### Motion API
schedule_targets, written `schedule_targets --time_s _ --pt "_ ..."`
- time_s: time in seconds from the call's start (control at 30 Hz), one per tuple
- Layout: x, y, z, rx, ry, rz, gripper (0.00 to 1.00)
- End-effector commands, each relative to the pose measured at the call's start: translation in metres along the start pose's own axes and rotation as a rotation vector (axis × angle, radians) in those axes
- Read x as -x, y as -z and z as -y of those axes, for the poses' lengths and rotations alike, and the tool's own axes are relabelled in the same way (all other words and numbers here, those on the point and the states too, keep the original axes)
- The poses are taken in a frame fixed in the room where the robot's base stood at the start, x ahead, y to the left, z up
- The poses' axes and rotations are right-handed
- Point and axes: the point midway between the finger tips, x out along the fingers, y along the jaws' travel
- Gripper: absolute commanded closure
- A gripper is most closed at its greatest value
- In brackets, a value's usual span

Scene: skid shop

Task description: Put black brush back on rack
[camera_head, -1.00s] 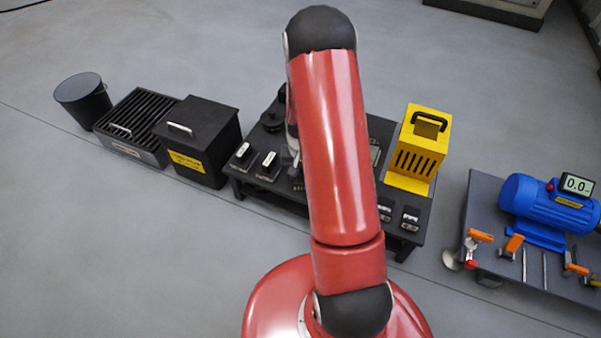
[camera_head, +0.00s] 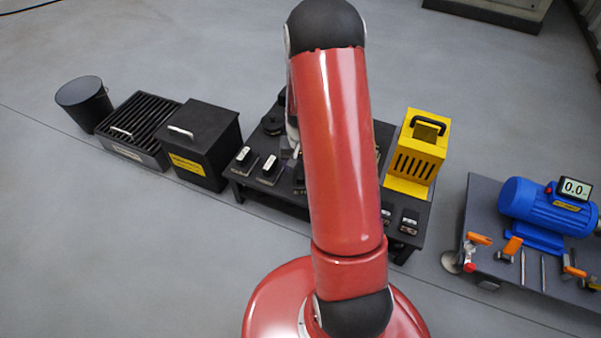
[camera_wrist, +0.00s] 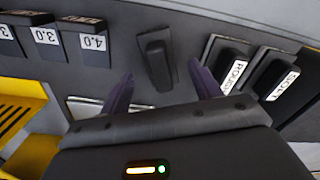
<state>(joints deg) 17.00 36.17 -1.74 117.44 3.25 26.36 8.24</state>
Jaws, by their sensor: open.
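In the wrist view, my gripper (camera_wrist: 161,88) is open, its two dark purple fingers spread apart. A small black block (camera_wrist: 156,58), perhaps the black brush, stands on the grey surface between and just beyond the fingertips. I cannot tell its depth from them, and no label shows on it. To its right are two black blocks with white labels, one seeming to read ROUGH (camera_wrist: 233,68) and one SOFT (camera_wrist: 278,78). In the head view, these labelled blocks stand on the dark table (camera_head: 262,187). My arm hides my fingertips and much of the table there.
Black blocks marked 3.0 (camera_wrist: 46,38) and 4.0 (camera_wrist: 94,43) stand left in the wrist view. In the head view, a yellow slotted box (camera_head: 417,152) stands right on the table. A black box (camera_head: 199,145) is at left; a blue motor (camera_head: 545,205) sits on another bench.

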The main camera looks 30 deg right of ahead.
Motion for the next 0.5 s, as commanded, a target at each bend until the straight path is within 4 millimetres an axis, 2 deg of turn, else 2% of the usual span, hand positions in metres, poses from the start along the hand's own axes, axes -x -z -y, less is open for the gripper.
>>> schedule_targets --time_s 0.03,0.2,0.43,0.5 --pt "0.015 0.001 0.0 0.0 0.001 -0.005 0.37" --pt "0.047 0.001 0.0 0.0 0.001 -0.003 0.37" --pt "0.07 0.0 0.001 0.003 0.001 -0.004 0.37" --pt "0.083 -0.003 0.004 0.015 0.005 -0.017 0.37"
